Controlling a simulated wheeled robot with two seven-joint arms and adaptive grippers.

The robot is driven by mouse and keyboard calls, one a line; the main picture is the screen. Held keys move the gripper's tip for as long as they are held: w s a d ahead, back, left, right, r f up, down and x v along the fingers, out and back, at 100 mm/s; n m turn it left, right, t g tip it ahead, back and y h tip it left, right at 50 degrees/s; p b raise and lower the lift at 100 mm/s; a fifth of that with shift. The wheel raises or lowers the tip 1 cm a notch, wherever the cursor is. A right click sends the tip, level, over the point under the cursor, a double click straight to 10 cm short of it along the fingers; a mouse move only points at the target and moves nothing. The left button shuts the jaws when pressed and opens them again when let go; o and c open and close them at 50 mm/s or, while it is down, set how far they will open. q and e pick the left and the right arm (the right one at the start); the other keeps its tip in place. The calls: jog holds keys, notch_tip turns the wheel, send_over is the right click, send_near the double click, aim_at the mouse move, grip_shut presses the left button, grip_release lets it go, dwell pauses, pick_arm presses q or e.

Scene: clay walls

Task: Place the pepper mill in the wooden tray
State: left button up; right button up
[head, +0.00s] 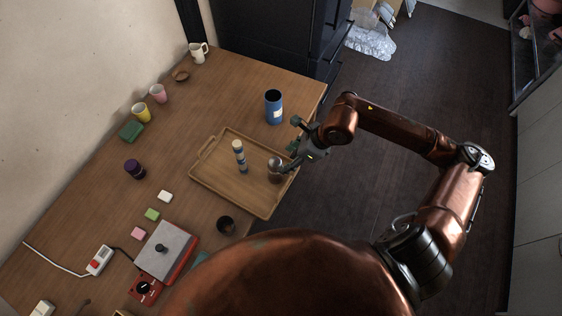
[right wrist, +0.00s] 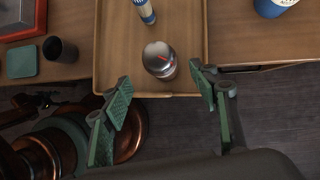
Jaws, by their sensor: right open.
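A squat container with a shiny silver domed top, which looks like the pepper mill (head: 276,165), stands in the wooden tray (head: 219,191) near its right rim. In the right wrist view the mill (right wrist: 158,58) seems upright inside the tray's edge, with a red mark on its dome. My right gripper (head: 293,150) is open beside the tray's right edge, close to the mill. In the right wrist view the fingers of the right gripper (right wrist: 162,92) are wide apart with nothing between them, and the mill is just beyond them. My left gripper is not in view.
A blue and white cylinder (head: 240,158) also stands in the tray. A blue canister (head: 273,107) stands behind the tray and a dark cup (head: 226,224) in front. A grey and red box (head: 166,250) is at the front left. Open tabletop lies left of the tray.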

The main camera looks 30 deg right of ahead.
jog(key=shift+v, duration=1.7)
